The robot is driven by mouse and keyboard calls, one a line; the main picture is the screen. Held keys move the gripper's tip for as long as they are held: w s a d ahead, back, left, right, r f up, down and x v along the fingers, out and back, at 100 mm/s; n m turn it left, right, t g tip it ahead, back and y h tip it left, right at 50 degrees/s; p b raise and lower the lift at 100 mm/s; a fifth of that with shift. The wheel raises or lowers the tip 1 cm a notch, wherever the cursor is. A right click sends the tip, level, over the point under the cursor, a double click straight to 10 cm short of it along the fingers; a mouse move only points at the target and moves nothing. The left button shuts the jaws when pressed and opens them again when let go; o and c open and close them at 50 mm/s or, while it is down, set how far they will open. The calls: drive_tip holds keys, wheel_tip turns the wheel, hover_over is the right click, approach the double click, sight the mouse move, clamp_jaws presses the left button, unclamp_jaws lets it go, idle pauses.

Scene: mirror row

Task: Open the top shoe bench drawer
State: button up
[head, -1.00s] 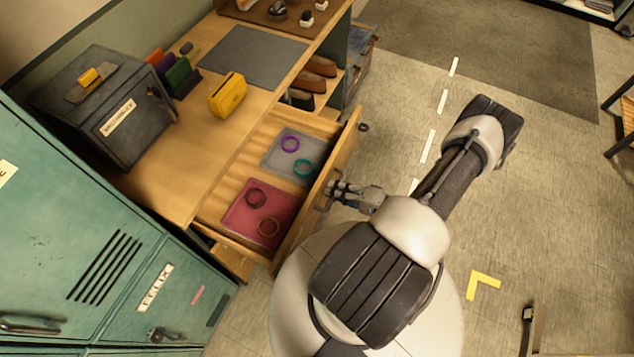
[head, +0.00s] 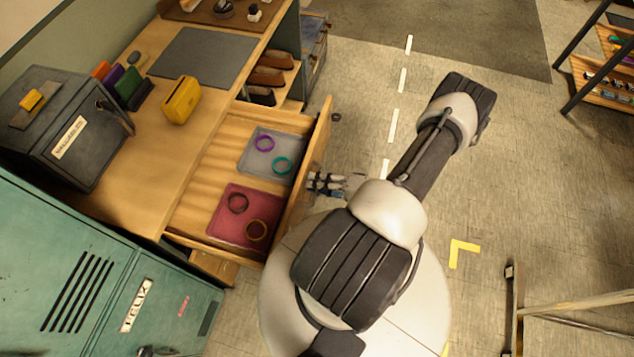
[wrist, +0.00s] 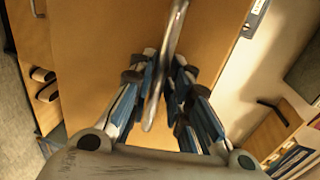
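The wooden top drawer (head: 192,190) of the bench (head: 150,140) stands well out from under the bench top in the head view. In it lie a grey tray (head: 250,165) with a purple and a teal ring, and a red tray (head: 216,228) with a brown and a gold ring. In the wrist view the drawer front (wrist: 100,40) fills the middle, and its metal bar handle (wrist: 176,30) runs between my fingers. My gripper (wrist: 163,70) is closed around this handle; in the head view my gripper (head: 316,182) is at the outer face of the front.
On the bench top are a dark safe-like box (head: 75,125), a yellow pouch (head: 181,100) and a grey mat (head: 203,57). Brown shoes (head: 268,77) sit on shelves behind the drawer. Green lockers (head: 75,275) stand at the lower left. Floor right of my arm is mostly open.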

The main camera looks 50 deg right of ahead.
drive_tip(key=v, duration=1.2)
drive_tip(key=shift+a+f, duration=0.1)
idle(0.4)
